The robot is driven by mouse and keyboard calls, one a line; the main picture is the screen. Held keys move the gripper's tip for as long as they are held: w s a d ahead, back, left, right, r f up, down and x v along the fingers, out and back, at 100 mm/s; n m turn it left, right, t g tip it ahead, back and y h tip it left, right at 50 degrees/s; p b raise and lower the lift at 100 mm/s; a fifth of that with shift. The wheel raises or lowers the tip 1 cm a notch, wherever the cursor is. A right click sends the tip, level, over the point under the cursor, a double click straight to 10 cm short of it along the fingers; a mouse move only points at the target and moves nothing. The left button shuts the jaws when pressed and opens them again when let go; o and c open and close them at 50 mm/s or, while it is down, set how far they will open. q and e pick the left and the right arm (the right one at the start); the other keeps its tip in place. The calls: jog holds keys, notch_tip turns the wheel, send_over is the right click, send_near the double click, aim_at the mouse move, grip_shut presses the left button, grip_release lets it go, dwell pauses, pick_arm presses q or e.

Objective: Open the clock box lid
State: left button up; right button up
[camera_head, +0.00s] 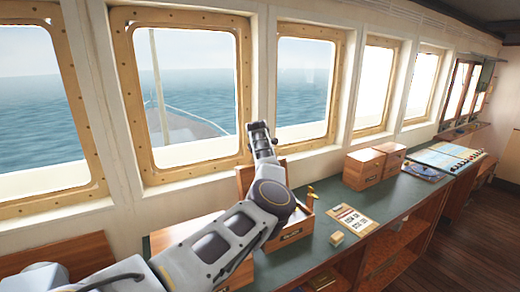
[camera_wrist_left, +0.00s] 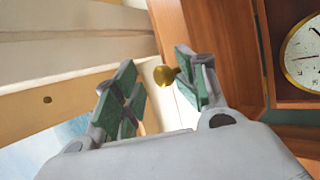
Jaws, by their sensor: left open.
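The wooden clock box (camera_head: 294,232) stands on the green counter, partly hidden behind my left arm. Its lid (camera_head: 243,178) is raised, standing up at the back toward the window. In the left wrist view, the white clock dial (camera_wrist_left: 305,52) shows inside the box at the right, and the lid's inner wood (camera_wrist_left: 190,22) is beside it. A brass knob (camera_wrist_left: 163,76) is between the fingers of my left gripper (camera_wrist_left: 158,98), closer to the right finger. The left gripper (camera_head: 261,139) is open, above the raised lid. Whether it touches the knob is unclear. My right gripper is not in view.
Two closed wooden boxes (camera_head: 364,168) stand farther right on the counter (camera_head: 385,203). A printed card (camera_head: 352,219) and a small wooden block (camera_head: 337,238) lie near the front edge. A brass object (camera_head: 311,191) is beside the clock box. Window frames (camera_head: 187,167) rise close behind.

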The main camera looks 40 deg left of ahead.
pick_arm(q)
jog(key=v, duration=1.2)
dwell(0.4)
dwell(0.5)
